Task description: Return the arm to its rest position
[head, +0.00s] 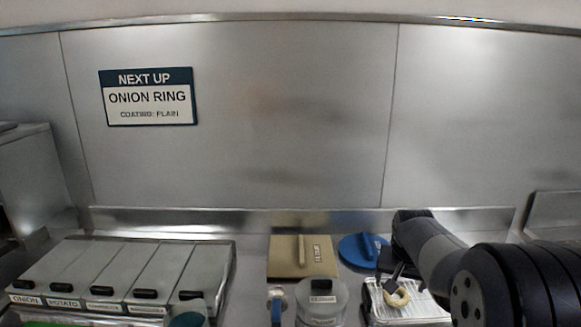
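My arm comes in from the right edge and bends down over a silver tray (413,311) at the lower right. My gripper (393,284) is small and dark at the arm's end, right by a pale onion ring (398,299). The ring shows over the tray, and I cannot tell whether it rests there or touches the fingers. The arm hides part of the tray and the counter behind it. The finger gap is too small to make out.
Lidded bins (118,272), with labels including ONION and POTATO, stand at left. A tan lid (287,262), a blue round lid (357,252) and a clear lidded container (321,302) are left of my arm. A sign (148,97) reading "ONION RING, COATING: PLAIN" hangs on the steel wall.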

